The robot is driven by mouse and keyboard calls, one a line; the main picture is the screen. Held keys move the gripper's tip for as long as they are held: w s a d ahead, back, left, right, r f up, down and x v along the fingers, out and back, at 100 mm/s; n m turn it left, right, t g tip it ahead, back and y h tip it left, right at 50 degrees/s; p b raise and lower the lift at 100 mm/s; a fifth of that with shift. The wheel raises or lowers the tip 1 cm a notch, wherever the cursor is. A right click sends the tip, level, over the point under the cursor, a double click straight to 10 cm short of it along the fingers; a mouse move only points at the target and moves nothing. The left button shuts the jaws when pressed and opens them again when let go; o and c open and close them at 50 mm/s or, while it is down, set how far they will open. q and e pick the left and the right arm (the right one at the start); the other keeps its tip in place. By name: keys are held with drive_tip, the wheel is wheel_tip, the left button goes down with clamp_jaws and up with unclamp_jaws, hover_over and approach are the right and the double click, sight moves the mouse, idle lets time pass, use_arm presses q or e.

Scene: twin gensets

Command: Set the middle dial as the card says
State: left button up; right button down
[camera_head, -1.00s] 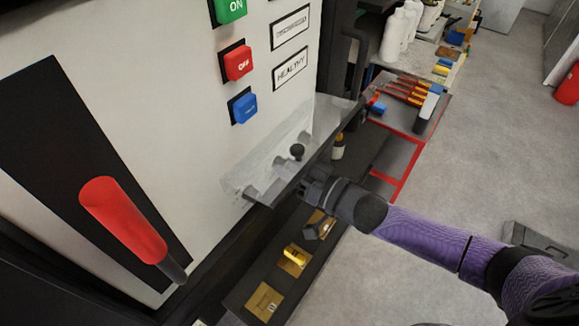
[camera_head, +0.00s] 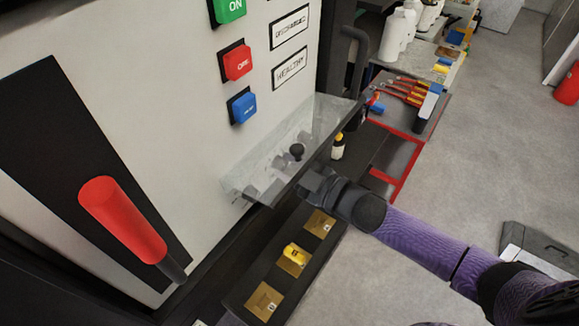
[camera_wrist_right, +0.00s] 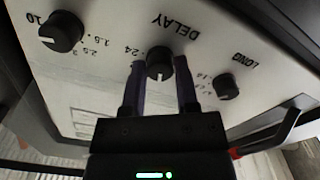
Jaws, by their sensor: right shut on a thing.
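In the right wrist view, three black dials sit in a row on a pale panel. The middle dial (camera_wrist_right: 160,62), by the word DELAY, lies between the fingers of my right gripper (camera_wrist_right: 161,82), which is shut on it. Its white pointer mark points down in that picture, toward the gripper. In the head view my right gripper (camera_head: 313,183) is at the clear-sided control ledge (camera_head: 328,122); its fingertips and the middle dial are largely hidden there. I cannot make out a readable setting card. My left gripper is not in view.
The other dials are the left one (camera_wrist_right: 62,31) and the right one (camera_wrist_right: 227,87). A red lever handle (camera_head: 122,218) and green, red and blue buttons (camera_head: 243,107) are on the cabinet. Brass plates (camera_head: 265,300) lie on the shelf below. A tool bench (camera_head: 405,120) stands behind.

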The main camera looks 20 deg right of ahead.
drive_tip(key=shift+n, duration=1.6)
drive_tip(key=shift+c, duration=1.8)
unclamp_jaws()
drive_tip(key=b+v, duration=0.1)
drive_tip(key=v, duration=0.9)
